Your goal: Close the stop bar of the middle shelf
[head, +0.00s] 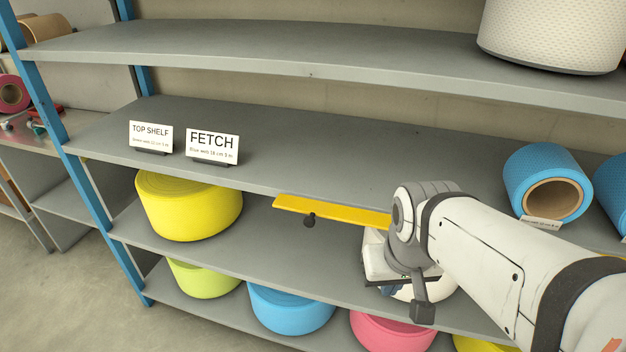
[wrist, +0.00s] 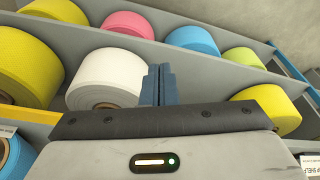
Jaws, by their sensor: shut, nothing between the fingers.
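A yellow bar (head: 290,204) with a dark knob (head: 310,220) hanging under it runs along the front edge of the card-bearing shelf (head: 330,165) in the head view. Its left end is free and its right part is hidden behind my arm. A yellow strip also shows at the left of the wrist view (wrist: 30,113). My gripper (head: 422,312) is shut and empty, below and right of the knob and apart from it. In the wrist view its fingers (wrist: 158,84) are together beside a white roll (wrist: 107,78). I cannot tell how the bar's hidden end is held.
A yellow roll (head: 188,206) stands left on the shelf below the bar. Several coloured rolls stand on the bottom shelf. A blue roll (head: 546,180) lies right on the card shelf, with the TOP SHELF card (head: 151,136) and FETCH card (head: 212,144) at left.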

